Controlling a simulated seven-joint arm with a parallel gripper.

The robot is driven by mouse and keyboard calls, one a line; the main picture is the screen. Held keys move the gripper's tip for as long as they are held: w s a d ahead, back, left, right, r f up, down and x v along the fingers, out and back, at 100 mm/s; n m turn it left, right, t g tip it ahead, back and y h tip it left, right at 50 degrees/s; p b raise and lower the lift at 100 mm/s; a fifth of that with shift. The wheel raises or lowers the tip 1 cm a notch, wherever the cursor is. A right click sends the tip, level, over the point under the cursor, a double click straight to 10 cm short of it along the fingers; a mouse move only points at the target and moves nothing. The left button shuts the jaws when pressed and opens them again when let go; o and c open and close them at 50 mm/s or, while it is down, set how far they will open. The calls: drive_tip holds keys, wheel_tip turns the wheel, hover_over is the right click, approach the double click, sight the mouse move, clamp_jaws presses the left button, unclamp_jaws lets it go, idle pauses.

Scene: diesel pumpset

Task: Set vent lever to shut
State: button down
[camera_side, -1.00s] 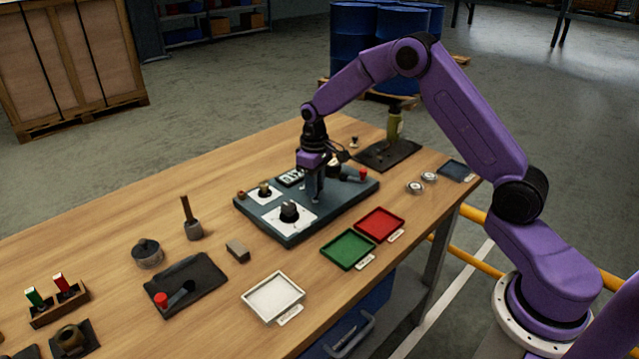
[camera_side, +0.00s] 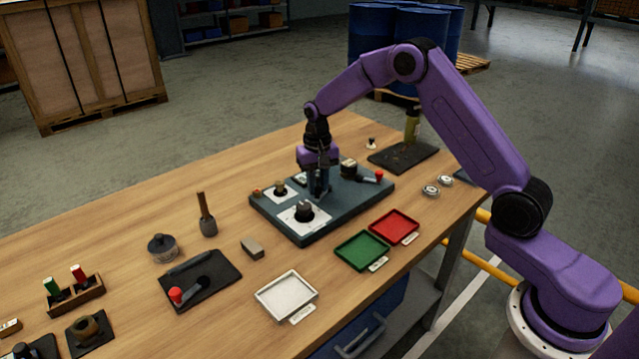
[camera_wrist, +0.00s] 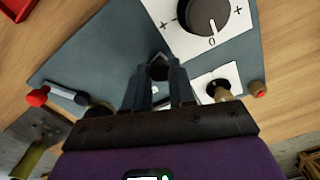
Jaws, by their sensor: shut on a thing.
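Two red-knobbed levers are in the side view, and no label tells which is the vent lever. One lever (camera_side: 379,176) is at the right end of the grey panel (camera_side: 345,215); its red knob also shows at left in the wrist view (camera_wrist: 38,97). The other lever (camera_side: 177,294) lies across a black plate at the left. My gripper (camera_side: 319,193) is low over the panel's middle, between the levers. In the wrist view its fingers (camera_wrist: 159,72) are shut on a small dark part (camera_wrist: 158,66), mostly hidden between the tips.
A black dial (camera_side: 304,209) on a white plate stands close to the gripper, with a smaller knob (camera_side: 279,189) behind. Green (camera_side: 362,250), red (camera_side: 394,227) and white (camera_side: 287,295) trays line the front.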

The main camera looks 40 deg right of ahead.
sight(317, 188)
drive_tip(key=shift+w, duration=0.1)
idle(0.3)
drive_tip(key=c, duration=0.9)
unclamp_jaws()
drive_tip(key=shift+c, duration=0.2)
drive_tip(key=shift+r, duration=0.1)
wheel_tip(317, 188, up, 17)
drive_tip(key=shift+r, duration=0.2)
